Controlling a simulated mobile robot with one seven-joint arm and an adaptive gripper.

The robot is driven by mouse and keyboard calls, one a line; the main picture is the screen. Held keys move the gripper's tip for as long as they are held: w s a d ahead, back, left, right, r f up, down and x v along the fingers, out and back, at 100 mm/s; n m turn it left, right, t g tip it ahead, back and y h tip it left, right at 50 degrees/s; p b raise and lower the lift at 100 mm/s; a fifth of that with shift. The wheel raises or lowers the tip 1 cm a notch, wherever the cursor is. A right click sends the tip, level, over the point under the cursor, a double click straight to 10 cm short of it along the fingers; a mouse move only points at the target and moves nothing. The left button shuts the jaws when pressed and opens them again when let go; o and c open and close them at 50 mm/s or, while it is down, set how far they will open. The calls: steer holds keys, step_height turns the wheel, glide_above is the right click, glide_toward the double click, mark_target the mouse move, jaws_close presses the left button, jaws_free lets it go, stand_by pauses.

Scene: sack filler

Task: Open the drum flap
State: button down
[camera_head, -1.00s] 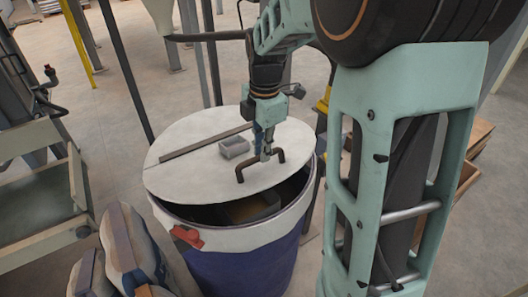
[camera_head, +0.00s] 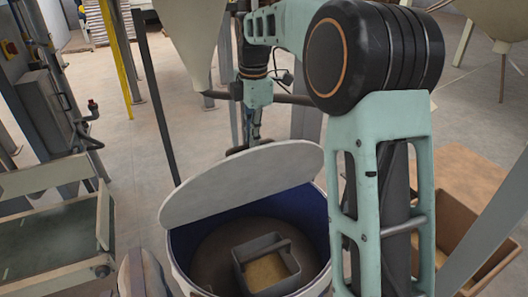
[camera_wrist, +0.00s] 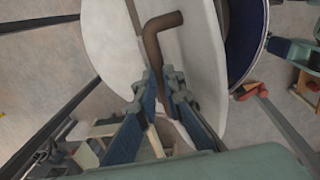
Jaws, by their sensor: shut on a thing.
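The white drum flap (camera_head: 235,185) is tilted up steeply at the back of the drum in the head view, and the front of the drum (camera_head: 178,268) stands uncovered. Its pale face also shows in the wrist view (camera_wrist: 108,45). My gripper (camera_wrist: 163,88) is shut on the brown bent bar handle (camera_wrist: 153,45) of the flap. In the head view the fingers and most of the handle are hidden behind the raised flap. A grey box-shaped scoop (camera_head: 282,287) with a crossbar lies inside the drum on brown contents.
A black post (camera_head: 152,95) and a pale hopper (camera_head: 190,40) stand behind the drum. A green cart (camera_head: 45,240) is at left, a filled sack (camera_head: 145,270) at front left. A brown open bin (camera_head: 480,235) lies at right.

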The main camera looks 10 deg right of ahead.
steer(key=w+a+f, duration=0.1)
steer(key=w+a, duration=0.2)
steer(key=w, duration=0.5)
steer(key=shift+f, duration=0.3)
steer(key=shift+w+r, duration=0.1)
steer(key=shift+w, duration=0.15)
steer(key=c, duration=2.2)
jaws_free()
steer(key=shift+c, duration=0.2)
steer(key=o, duration=0.3)
steer(key=shift+w+a+f, duration=0.1)
steer(key=shift+w+f, duration=0.15)
steer(key=shift+w, duration=0.15)
steer(key=shift+r, duration=0.1)
step_height(320, 180, up, 9)
steer(key=shift+s+d, duration=0.2)
steer(key=shift+s, duration=0.15)
